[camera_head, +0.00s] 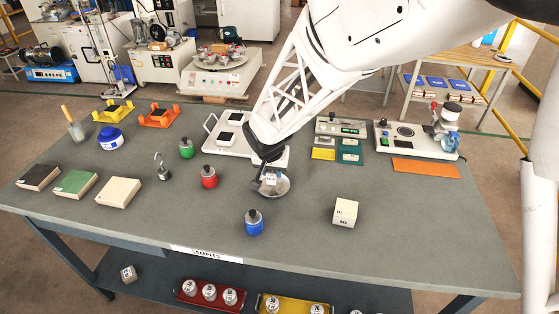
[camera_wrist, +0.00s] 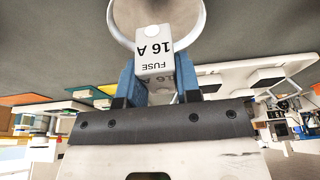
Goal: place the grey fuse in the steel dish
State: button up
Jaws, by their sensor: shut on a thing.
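The grey fuse (camera_wrist: 154,66), a pale block marked "FUSE 16 A", is between the blue fingers of my gripper (camera_wrist: 158,78) in the wrist view. My gripper is shut on it. The round steel dish (camera_wrist: 190,20) lies just beyond the fuse and is cut off by the top edge. In the head view my gripper (camera_head: 268,172) is over the steel dish (camera_head: 281,190), with the fuse (camera_head: 269,180) low at the dish. I cannot tell whether the fuse touches the dish floor. My arm hides the dish's back part.
A blue-bodied weight (camera_head: 254,223) stands in front of the dish, and a red one (camera_head: 208,178) to its left. A pale box (camera_head: 345,212) sits to the right. The table's front right is clear.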

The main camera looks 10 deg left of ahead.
aim_at(273, 178)
jog(key=shift+f, duration=1.7)
jog(key=shift+f, duration=0.15)
jog(key=o, duration=1)
jog(key=v, duration=1.2)
